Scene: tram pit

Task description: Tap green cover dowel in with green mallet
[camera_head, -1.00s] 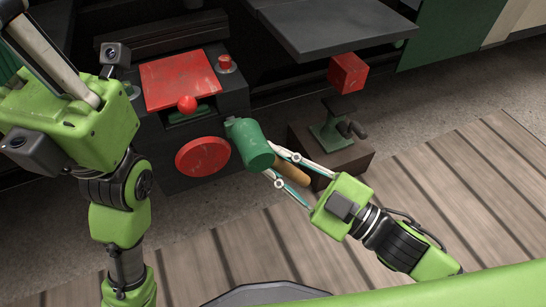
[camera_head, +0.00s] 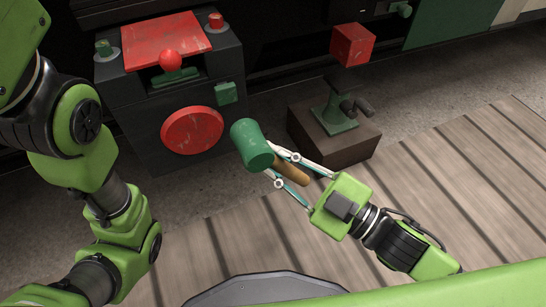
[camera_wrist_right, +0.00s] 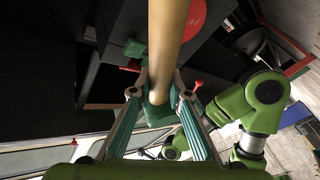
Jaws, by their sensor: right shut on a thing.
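The green mallet has a cylindrical head (camera_head: 252,146) and a tan wooden handle (camera_head: 292,172). My right gripper (camera_head: 277,164) is shut on the handle and holds the mallet tilted in the air before the dark box. In the right wrist view, the handle (camera_wrist_right: 167,40) runs up between the fingers. A green knob (camera_head: 103,48) on a grey ring stands at the box's top left. A small green square piece (camera_head: 226,93) is on its front. I cannot tell which green part is the cover dowel. The mallet head is apart from both. My left gripper is out of view.
The dark box (camera_head: 150,120) bears a red plate (camera_head: 166,38), a red ball knob (camera_head: 171,61), a red disc (camera_head: 192,131) and a red knob (camera_head: 216,21). A green vise-like stand (camera_head: 335,115) is on a brown block (camera_head: 325,145), below a red cube (camera_head: 352,45). Planks lie in front.

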